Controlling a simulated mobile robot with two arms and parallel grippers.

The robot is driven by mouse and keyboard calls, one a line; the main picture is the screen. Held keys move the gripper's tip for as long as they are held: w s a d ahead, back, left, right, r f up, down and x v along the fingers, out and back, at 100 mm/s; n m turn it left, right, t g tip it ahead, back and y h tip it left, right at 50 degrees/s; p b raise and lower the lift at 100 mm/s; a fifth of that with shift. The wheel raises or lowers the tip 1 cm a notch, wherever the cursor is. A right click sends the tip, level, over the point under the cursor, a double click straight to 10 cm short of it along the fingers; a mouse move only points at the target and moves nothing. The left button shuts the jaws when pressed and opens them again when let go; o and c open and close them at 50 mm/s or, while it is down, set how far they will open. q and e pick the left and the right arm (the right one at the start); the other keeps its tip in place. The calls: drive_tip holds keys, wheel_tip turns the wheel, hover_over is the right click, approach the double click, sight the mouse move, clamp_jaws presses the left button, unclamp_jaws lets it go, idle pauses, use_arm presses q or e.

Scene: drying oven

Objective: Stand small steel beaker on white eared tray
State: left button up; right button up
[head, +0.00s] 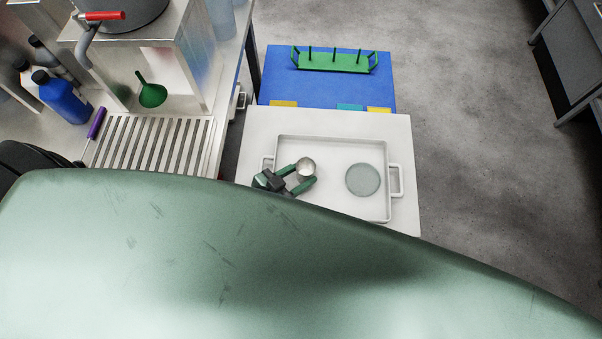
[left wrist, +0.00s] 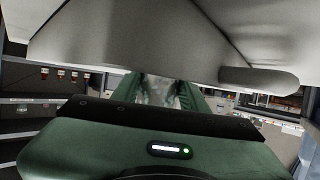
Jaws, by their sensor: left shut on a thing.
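The white eared tray (head: 340,214) lies on a white tabletop, with an ear at its left and right ends. The small steel beaker (head: 306,166) shows from above over the left part of the tray. My left gripper (head: 303,176) has its green fingers on either side of the beaker and is shut on it. I cannot tell whether the beaker's base touches the tray. In the left wrist view the green fingers (left wrist: 170,92) show beyond the palm, and what lies between them is unclear. My right gripper is not in view.
A round glassy dish (head: 363,180) occupies the right part of the tray. Behind is a blue surface (head: 320,88) with a green rack (head: 335,62). A slatted bench (head: 150,145) with a green funnel (head: 151,94) stands left. My green arm cover hides the front.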

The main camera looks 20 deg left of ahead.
use_arm(q)
drive_tip(key=shift+f, duration=0.2)
drive_tip(key=o, duration=1.4)
drive_tip(key=shift+r, duration=0.15)
drive_tip(key=shift+s+a+r, duration=0.1)
drive_tip(key=shift+s+a, duration=0.05)
drive_tip(key=shift+s, duration=0.1)
drive_tip(key=v, duration=1.1)
drive_tip(key=shift+s+a+r, duration=0.1)
drive_tip(key=shift+s+a, duration=0.05)
drive_tip(key=shift+a, duration=0.05)
